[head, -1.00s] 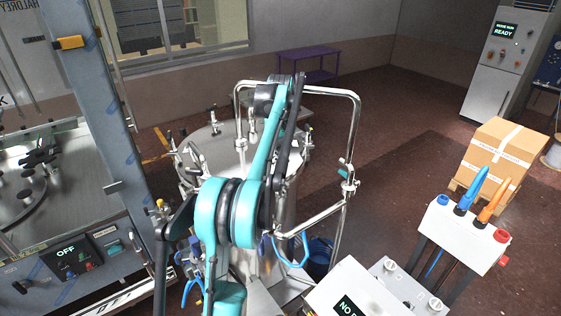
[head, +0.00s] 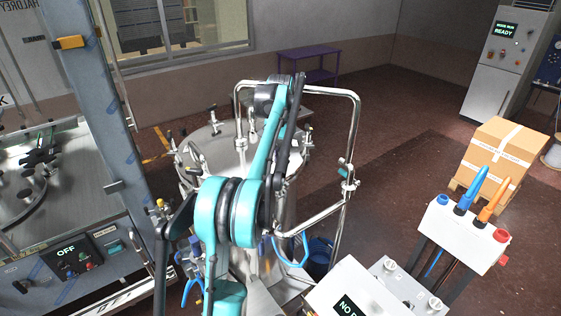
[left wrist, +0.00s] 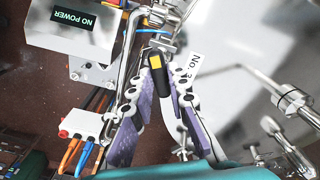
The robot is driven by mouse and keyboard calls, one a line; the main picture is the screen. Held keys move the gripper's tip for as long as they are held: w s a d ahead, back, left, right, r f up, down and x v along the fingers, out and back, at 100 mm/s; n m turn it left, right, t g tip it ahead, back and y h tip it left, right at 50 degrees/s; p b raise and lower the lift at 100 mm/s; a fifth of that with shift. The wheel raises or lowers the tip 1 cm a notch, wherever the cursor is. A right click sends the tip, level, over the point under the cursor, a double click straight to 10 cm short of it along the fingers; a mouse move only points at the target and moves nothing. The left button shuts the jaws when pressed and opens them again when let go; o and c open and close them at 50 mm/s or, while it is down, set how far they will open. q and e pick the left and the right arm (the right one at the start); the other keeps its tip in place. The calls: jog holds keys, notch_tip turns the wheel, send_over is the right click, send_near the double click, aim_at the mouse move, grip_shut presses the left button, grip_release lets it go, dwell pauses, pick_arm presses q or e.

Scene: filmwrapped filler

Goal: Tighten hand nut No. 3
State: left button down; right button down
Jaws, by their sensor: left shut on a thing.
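In the left wrist view, my left gripper (left wrist: 157,98) has its two purple-padded fingers either side of a black piece with a yellow end (left wrist: 157,72), which I take as the handle of hand nut No. 3. A white tag reading "No. 3" (left wrist: 194,63) is just to its right. The fingers are shut on this piece; the exact contact is partly hidden. In the head view my teal arm reaches over the round steel vessel (head: 210,150) and hides the gripper and this nut. My right gripper is not in view.
Other clamps (head: 213,115) stand around the vessel's rim. A steel pipe frame (head: 357,120) rises around its right side. A white box reading "NO POWER" (left wrist: 80,25) is close by in the wrist view. A machine with an "OFF" panel (head: 68,255) stands at left.

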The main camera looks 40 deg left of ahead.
aim_at(280, 164)
pick_arm(q)
jog(key=shift+m, duration=2)
jog(key=c, duration=1.5)
grip_release()
jog(key=shift+a, duration=0.1)
jog(key=shift+o, duration=0.2)
notch_tip(280, 164, up, 7)
jog(key=shift+w+r, duration=0.1)
jog(key=shift+r, duration=0.1)
